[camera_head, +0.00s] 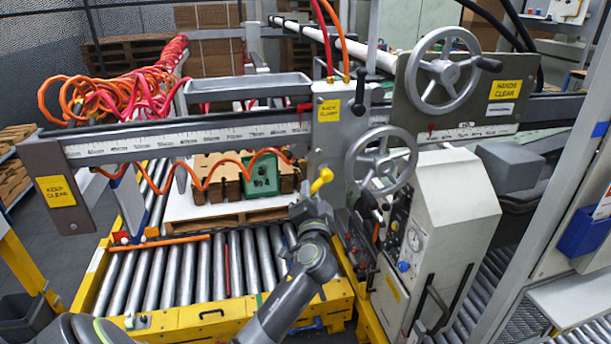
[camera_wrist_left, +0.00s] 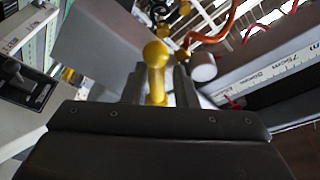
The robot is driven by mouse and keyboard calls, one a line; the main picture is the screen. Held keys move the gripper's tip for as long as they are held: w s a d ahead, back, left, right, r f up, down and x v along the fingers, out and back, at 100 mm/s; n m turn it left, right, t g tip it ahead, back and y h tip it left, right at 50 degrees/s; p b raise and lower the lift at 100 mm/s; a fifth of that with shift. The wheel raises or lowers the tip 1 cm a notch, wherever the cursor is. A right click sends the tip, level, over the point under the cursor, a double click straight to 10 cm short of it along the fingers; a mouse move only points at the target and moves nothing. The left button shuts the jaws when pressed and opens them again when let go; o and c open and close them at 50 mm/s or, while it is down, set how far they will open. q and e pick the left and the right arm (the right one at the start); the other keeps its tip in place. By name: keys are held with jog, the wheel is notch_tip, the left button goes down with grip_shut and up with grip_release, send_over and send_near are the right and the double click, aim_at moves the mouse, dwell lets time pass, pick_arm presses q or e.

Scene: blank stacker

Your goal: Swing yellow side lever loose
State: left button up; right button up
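The yellow side lever (camera_head: 321,180) sticks out from the side of the grey clamp head, below the measuring beam in the head view. In the left wrist view, the lever (camera_wrist_left: 156,62) has a round knob and a short stem. My left gripper (camera_head: 307,208) is right at the lever, its fingers partly hidden by the wrist in the head view. In the left wrist view, the gripper's (camera_wrist_left: 158,88) two fingers stand on either side of the stem. A narrow gap shows between stem and right finger, so it looks open around the lever. My right gripper is out of view.
A grey handwheel (camera_head: 381,160) sits close to the right of the lever. The ruled beam (camera_head: 130,140) runs across above my wrist, with an orange coiled hose hanging near. A green block (camera_head: 262,173) and brown stacks stand behind. The roller conveyor (camera_head: 200,268) lies below.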

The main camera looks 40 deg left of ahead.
pick_arm(q)
jog(key=s+d+r+m+h+p, duration=0.1)
jog(key=s+d+r+m+p, duration=0.1)
jog(key=s+d+m+p, duration=0.2)
jog(key=s+m+p, duration=0.3)
jog(key=s, duration=0.1)
jog(key=shift+s+d+r+g+h+p, duration=0.2)
jog(key=shift+s+r+g+h+p, duration=0.1)
jog(key=shift+r, duration=0.1)
dwell(1.7)
jog(key=shift+w, duration=0.1)
